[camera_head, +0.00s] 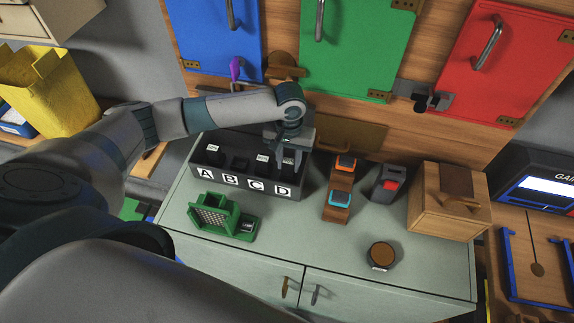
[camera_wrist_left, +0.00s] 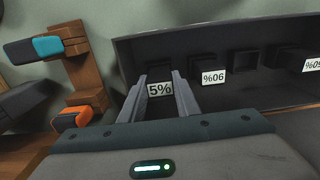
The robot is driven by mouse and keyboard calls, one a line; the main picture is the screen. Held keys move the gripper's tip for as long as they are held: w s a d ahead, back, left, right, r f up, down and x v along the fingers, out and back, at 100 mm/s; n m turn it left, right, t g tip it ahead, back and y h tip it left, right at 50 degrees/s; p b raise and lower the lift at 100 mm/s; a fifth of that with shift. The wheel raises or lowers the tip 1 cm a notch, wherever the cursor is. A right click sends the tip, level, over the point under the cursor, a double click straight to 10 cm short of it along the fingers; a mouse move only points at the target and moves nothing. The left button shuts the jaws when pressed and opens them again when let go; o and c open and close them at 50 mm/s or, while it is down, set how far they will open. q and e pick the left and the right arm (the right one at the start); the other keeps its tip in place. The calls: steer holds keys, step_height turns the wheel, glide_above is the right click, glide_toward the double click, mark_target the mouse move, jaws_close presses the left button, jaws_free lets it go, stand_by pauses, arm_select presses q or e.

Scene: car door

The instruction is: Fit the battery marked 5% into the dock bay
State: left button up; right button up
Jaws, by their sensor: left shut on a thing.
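The battery marked 5% (camera_wrist_left: 160,90) is a dark block with a white label. My left gripper (camera_wrist_left: 168,88) is shut on it, with one finger on each side. In the head view my left gripper (camera_head: 287,158) reaches down at the D end of a black box lettered A, B, C, D (camera_head: 229,183). I cannot tell whether the battery still sits in its slot or is raised. Other labelled blocks sit in the box, one marked 90% (camera_wrist_left: 213,76) upside down. A green device (camera_head: 212,214) with a grille and a side holder stands in front. My right gripper is out of view.
On the cabinet top stand a wooden stand with orange and blue-topped pieces (camera_head: 338,197), a grey device with a red part (camera_head: 387,184), a wooden box (camera_head: 449,213) and a round brown-topped item (camera_head: 382,254). The middle front of the top is clear.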

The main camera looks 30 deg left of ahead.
arm_select(q)
steer(key=shift+f, duration=0.55)
steer(key=shift+w+b, duration=0.1)
steer(key=shift+b, duration=0.2)
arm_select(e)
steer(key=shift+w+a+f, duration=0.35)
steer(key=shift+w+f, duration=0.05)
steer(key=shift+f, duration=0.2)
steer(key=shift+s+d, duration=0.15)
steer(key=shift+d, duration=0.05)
arm_select(q)
steer(key=o, duration=1.1)
steer(key=shift+f, duration=0.15)
